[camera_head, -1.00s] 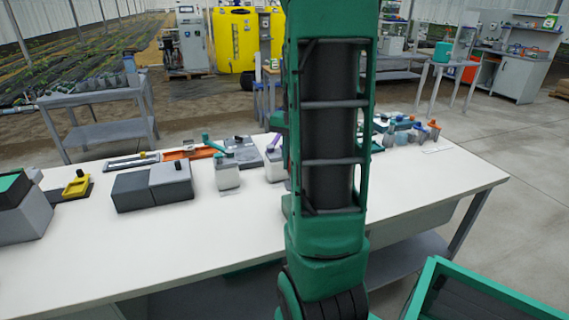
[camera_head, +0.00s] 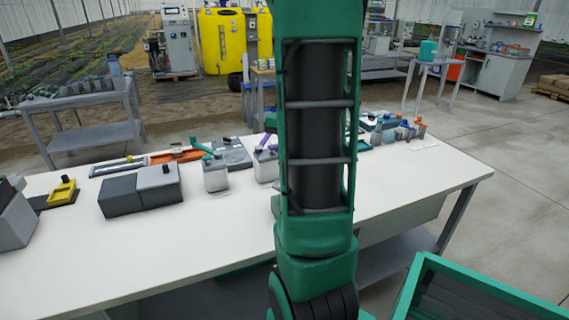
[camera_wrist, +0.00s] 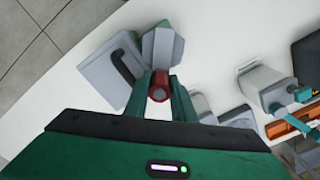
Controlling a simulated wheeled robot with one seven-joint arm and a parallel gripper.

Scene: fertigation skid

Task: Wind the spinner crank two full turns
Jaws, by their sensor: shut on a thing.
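In the wrist view my gripper (camera_wrist: 159,92) is shut on a round red knob (camera_wrist: 158,80), which sits between the two green fingertips. Just beyond the knob is a light grey angular part (camera_wrist: 163,45). Beside it, to the left, is a grey block (camera_wrist: 98,75) with a dark curved bar on it. The knob looks like the crank's handle, but how it joins the grey parts cannot be made out. In the head view my arm hides the gripper and the knob.
On the white table (camera_head: 240,225) stand a white container with a teal lever (camera_head: 215,177), one with a purple lever (camera_head: 265,165), dark grey boxes (camera_head: 140,190) and a yellow piece (camera_head: 62,191). A green-rimmed bin (camera_head: 480,268) is at the lower right. The table's front is clear.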

